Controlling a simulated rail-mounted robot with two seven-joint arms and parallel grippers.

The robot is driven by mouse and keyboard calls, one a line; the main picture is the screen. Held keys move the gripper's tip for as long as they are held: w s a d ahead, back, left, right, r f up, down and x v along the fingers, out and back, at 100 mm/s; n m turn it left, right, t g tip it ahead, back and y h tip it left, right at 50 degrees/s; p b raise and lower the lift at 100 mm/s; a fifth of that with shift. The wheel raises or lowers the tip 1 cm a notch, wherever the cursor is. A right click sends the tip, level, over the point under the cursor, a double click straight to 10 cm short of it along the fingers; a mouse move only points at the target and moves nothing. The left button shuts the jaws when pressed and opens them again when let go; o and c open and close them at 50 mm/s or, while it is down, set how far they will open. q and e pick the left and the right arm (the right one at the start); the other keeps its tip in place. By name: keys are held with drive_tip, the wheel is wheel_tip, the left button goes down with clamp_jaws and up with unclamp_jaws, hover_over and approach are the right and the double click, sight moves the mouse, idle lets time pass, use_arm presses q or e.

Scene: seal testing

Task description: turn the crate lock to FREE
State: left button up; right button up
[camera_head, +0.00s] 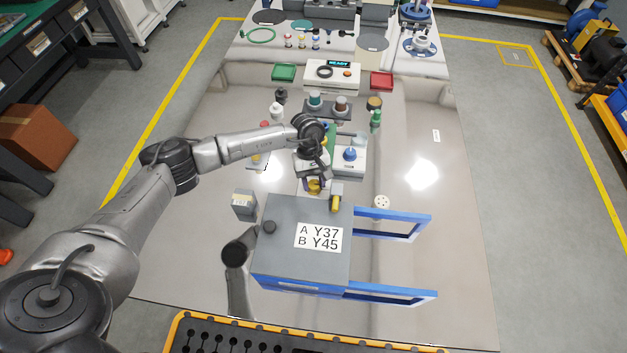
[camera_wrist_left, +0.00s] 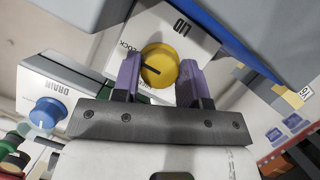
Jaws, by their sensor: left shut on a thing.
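The grey crate (camera_head: 300,250), with a white label reading A Y37, B Y45, stands on the shiny table. On its far side is the yellow lock knob (camera_wrist_left: 162,58), on a white plate marked LID. The word LOCK is readable there; a second word is partly hidden by the knob and finger. The knob's black line points left in the left wrist view, between the two words. My left gripper (camera_head: 313,184) is at the crate's far side. In the left wrist view its purple fingers (camera_wrist_left: 158,77) are shut on the knob, one on each side. My right gripper is out of view.
Blue rails (camera_head: 395,222) stick out to the right of the crate. Just beyond is a white unit with a blue knob (camera_head: 350,154), labelled DRAIN in the left wrist view. A small grey block (camera_head: 244,205) stands left. The table's right side (camera_head: 440,200) is clear.

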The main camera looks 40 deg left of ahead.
use_arm(q)
drive_tip(key=shift+c, duration=1.1)
